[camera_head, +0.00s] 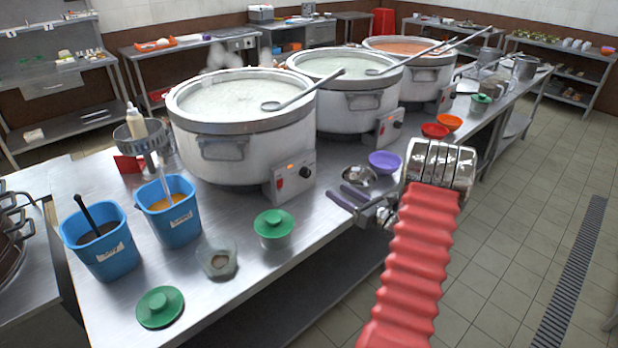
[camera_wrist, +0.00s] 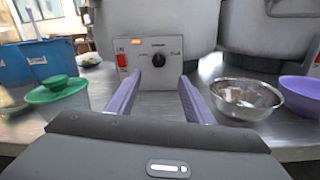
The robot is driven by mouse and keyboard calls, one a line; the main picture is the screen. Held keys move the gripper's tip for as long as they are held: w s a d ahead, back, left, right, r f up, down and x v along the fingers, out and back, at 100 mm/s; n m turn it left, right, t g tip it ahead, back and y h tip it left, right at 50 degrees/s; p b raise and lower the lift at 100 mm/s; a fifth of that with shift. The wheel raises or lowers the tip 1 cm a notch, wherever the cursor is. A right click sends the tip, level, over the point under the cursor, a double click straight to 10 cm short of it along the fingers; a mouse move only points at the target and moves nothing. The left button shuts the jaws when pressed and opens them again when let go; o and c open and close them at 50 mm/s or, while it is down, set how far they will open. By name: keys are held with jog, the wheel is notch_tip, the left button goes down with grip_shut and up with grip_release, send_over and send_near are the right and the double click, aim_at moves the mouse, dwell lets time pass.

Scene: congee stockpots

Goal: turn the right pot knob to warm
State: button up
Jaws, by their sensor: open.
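Three large white pots stand in a row: a left one (camera_head: 210,160), a middle one (camera_head: 340,113) and a right one (camera_head: 420,80), each with a control box at its base. The left pot's box has a black knob (camera_head: 304,172) and a red switch (camera_head: 276,183). The right pot's box (camera_head: 446,98) is small and far, its knob setting unclear. My gripper (camera_head: 340,196) is open and empty before the left pot's box. In the wrist view, its purple fingers are spread below and either side of a black knob (camera_wrist: 159,60), apart from it. The labels are too small to read.
A purple bowl (camera_head: 385,162) and a metal bowl (camera_head: 355,176) sit just beyond my gripper. A green-lidded container (camera_head: 274,229) stands nearer, on the left. Blue bins (camera_head: 170,212) and a loose green lid (camera_head: 160,307) are farther left. Ladles rest across the pots.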

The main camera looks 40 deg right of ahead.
aim_at(308, 174)
jog(key=w, duration=0.9)
jog(key=w+a, duration=0.1)
jog(key=w, duration=0.3)
jog(key=shift+w, duration=0.4)
jog(key=shift+c, duration=0.5)
jog(key=c, duration=0.9)
jog(key=shift+a, duration=0.35)
jog(key=shift+c, duration=0.2)
jog(key=shift+d, duration=0.2)
